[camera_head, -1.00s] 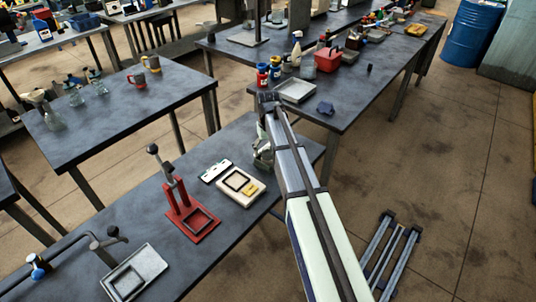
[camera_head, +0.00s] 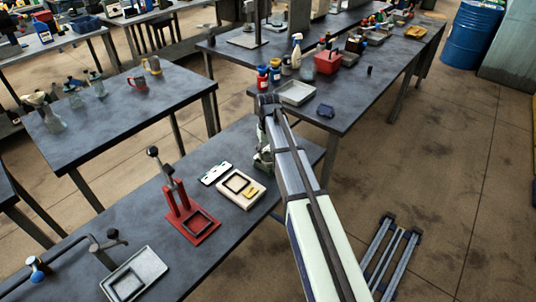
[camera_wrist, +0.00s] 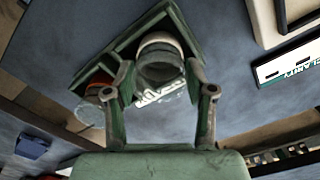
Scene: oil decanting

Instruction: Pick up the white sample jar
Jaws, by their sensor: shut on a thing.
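In the wrist view my green gripper (camera_wrist: 158,76) is shut on the white sample jar (camera_wrist: 160,42), with one finger on each side of it. The jar has a pale rim, a darker grey-green band and white lettering partly hidden near the fingers. A green angular rack (camera_wrist: 172,12) lies around and behind the jar. I cannot tell whether the jar is clear of it. In the head view my gripper (camera_head: 262,163) is at the right edge of the near table, and the jar is hidden there.
A red-topped clear container (camera_wrist: 92,112) sits left of the jar. A CLARITY card (camera_wrist: 288,63) and a cream tray (camera_head: 232,196) lie nearby. A red press stand (camera_head: 190,215) stands on the near table (camera_head: 130,225). A grey tray (camera_head: 297,92) is on the table behind.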

